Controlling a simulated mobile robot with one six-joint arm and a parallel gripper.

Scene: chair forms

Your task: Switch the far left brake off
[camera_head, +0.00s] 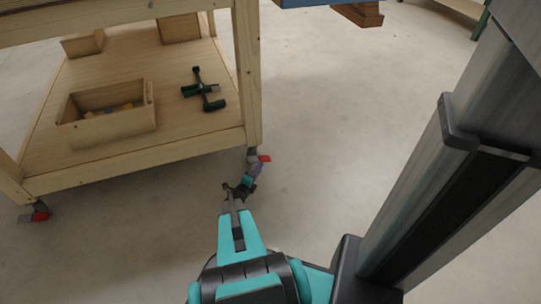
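A wooden bench on castors fills the left, its lower shelf (180,105) in view. One castor with a red brake lever (262,159) is under the shelf's right front corner. Another castor with a red brake lever (40,216) is under the left front corner, at the picture's left. The bench's other castors are hidden. My teal and dark arm reaches forward from the bottom centre. My gripper (236,189) is low over the floor, just below and left of the right castor in the picture. Its fingers are too small to tell open from shut. Contact with the castor cannot be told.
An open wooden box (107,112) with small pieces and a dark green clamp-like tool (203,91) lie on the shelf. The shelf's front edge and corner leg (247,70) stand close to my arm. Grey floor (330,110) is clear to the right.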

